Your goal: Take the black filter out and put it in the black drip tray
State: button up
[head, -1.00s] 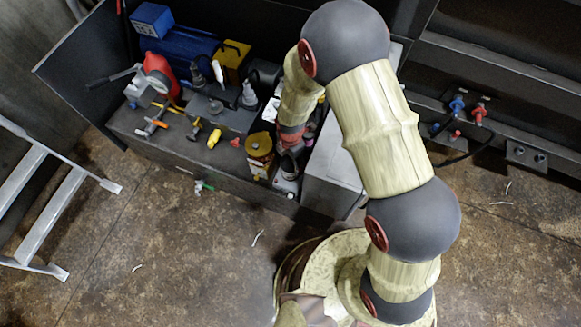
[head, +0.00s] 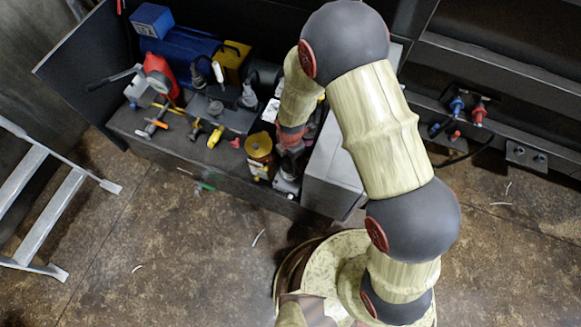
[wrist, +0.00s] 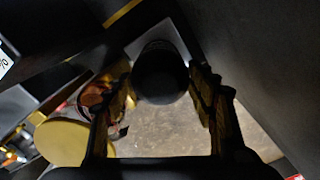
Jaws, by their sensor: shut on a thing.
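The black filter (wrist: 160,75) is a dark, round-ended cylinder between my fingers in the wrist view. My gripper (wrist: 162,95) is shut on it, one finger on each side. In the head view my gripper (head: 290,150) is low over the right end of the dark bench, just right of the yellow-topped canister. There my wrist and the gripper largely hide the filter. I cannot tell whether the filter is clear of its seat. I cannot pick out the black drip tray for certain in either view.
The yellow-topped canister (head: 258,146) stands close left of my gripper; its lid (wrist: 62,142) shows in the wrist view. A grey box (head: 333,170) stands close to the right. Valves and a red can (head: 160,75) crowd the bench's left. The floor in front is open.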

jog(key=c, duration=0.4)
jog(key=n, duration=0.5)
jog(key=shift+p, duration=0.35)
jog(key=n, duration=0.5)
jog(key=shift+p, duration=0.35)
jog(key=shift+w, duration=0.1)
jog(key=o, duration=1.3)
jog(key=shift+c, duration=0.2)
jog(key=shift+c, duration=0.4)
